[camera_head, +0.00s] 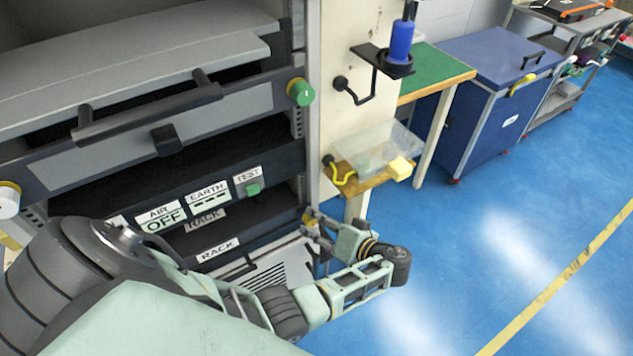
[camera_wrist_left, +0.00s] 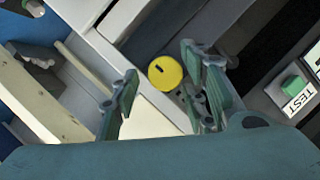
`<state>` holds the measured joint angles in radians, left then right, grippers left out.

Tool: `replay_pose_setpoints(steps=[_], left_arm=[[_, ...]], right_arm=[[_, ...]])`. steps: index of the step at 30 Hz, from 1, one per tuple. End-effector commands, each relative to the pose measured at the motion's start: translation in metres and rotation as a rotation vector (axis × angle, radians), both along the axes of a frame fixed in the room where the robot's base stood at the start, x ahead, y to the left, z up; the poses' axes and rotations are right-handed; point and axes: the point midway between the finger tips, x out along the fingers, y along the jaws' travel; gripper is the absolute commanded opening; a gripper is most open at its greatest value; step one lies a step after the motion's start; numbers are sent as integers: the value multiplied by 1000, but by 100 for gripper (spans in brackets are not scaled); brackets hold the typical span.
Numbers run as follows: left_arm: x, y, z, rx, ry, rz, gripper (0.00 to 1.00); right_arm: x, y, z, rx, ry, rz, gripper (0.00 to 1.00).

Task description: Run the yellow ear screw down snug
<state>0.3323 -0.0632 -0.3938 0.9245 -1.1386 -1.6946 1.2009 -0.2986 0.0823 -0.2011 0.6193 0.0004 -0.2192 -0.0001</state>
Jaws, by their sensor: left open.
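The yellow ear screw (camera_wrist_left: 165,73) shows in the left wrist view as a round yellow disc with a dark mark on its face. It sits on a pale rail at the rack's edge. My left gripper (camera_wrist_left: 158,86) is open, with one finger to each side of the screw in that view. Whether either finger touches it I cannot tell. In the head view my left gripper (camera_head: 314,234) is at the rack's right post, below and right of the TEST label, and the screw is mostly hidden there. My right gripper is not in view.
A green knob (camera_head: 300,92) and a pale knob (camera_head: 8,199) flank the drawer above. A green TEST button (camera_wrist_left: 292,83) is near the gripper. A small shelf with a clear bin (camera_head: 375,147) and a holder with a blue bottle (camera_head: 401,42) stand right. The blue floor is open.

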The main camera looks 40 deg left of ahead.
Motion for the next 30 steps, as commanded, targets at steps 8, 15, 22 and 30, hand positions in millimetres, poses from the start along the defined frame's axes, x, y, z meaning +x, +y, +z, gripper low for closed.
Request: replay_pose_setpoints(steps=[8,15,22,30], left_arm=[[-5,-46,13,-4,1,-3,41],[-7,-61,18,-1,0,-3,41],[-7,-60,18,-1,0,-3,41],[-46,-53,-90,-184,308,-159,41]], right_arm=[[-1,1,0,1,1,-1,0],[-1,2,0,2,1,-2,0],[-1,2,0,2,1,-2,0],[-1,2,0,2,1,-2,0]])
